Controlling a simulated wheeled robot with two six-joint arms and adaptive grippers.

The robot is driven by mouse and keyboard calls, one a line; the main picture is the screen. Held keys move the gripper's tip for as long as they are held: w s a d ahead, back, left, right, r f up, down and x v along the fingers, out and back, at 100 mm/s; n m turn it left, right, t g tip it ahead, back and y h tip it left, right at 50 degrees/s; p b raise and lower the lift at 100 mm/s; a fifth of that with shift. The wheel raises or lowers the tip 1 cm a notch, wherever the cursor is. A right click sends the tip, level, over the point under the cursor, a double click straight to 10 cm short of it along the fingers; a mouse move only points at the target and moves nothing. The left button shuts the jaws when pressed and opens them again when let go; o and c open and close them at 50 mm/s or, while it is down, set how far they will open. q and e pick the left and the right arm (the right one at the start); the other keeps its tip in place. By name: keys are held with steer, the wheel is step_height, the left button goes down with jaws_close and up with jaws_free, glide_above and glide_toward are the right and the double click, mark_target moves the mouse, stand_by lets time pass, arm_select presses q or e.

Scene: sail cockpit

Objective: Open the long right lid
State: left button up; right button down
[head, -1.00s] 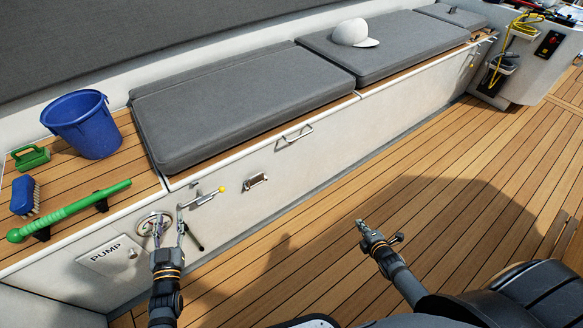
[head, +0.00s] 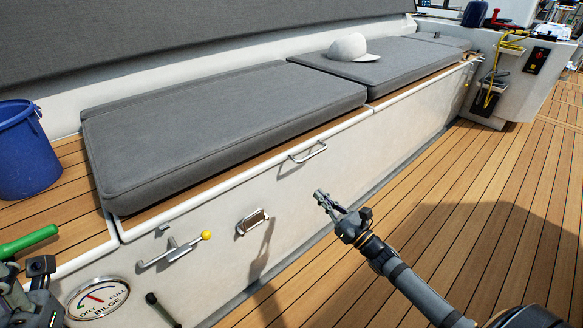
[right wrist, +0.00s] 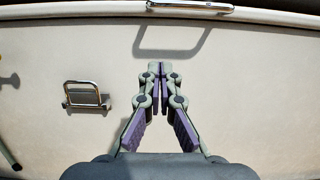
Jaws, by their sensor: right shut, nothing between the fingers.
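The long lid (head: 240,187) carries a grey cushion and lies flat on the bench, closed. A metal bar handle (head: 308,153) sits at its front edge and also shows at the top of the right wrist view (right wrist: 190,7). A latch with a yellow knob (head: 178,249) is on the bench front below the lid's left end. My right gripper (head: 322,197) is shut and empty, in front of the bench face below the handle; its fingertips (right wrist: 162,70) point toward the handle, apart from it. My left gripper (head: 30,280) is partly cut off at lower left; its jaws are unclear.
A small metal bracket (head: 253,221) juts from the bench front. A round bilge gauge (head: 97,298) and a black lever (head: 160,308) are lower left. A blue bucket (head: 22,150) and a green handle (head: 28,241) lie left of the lid. A white cap (head: 351,48) rests on the farther cushion. Deck at right is clear.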

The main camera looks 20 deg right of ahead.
mark_target(293, 156)
steer(key=b+x, duration=0.1)
steer(key=x, duration=0.9)
steer(key=shift+s+r+b, duration=0.1)
steer(key=shift+r+b, duration=0.1)
steer(key=shift+b, duration=0.15)
steer(key=shift+s+d+r, duration=0.2)
steer(key=shift+s+r, duration=0.3)
steer(key=shift+r, duration=0.25)
steer(key=shift+s+d+r, duration=0.2)
steer(key=shift+s+r, duration=0.3)
steer(key=shift+r, duration=0.2)
steer(key=shift+r+p, duration=0.25)
steer(key=shift+p, duration=0.1)
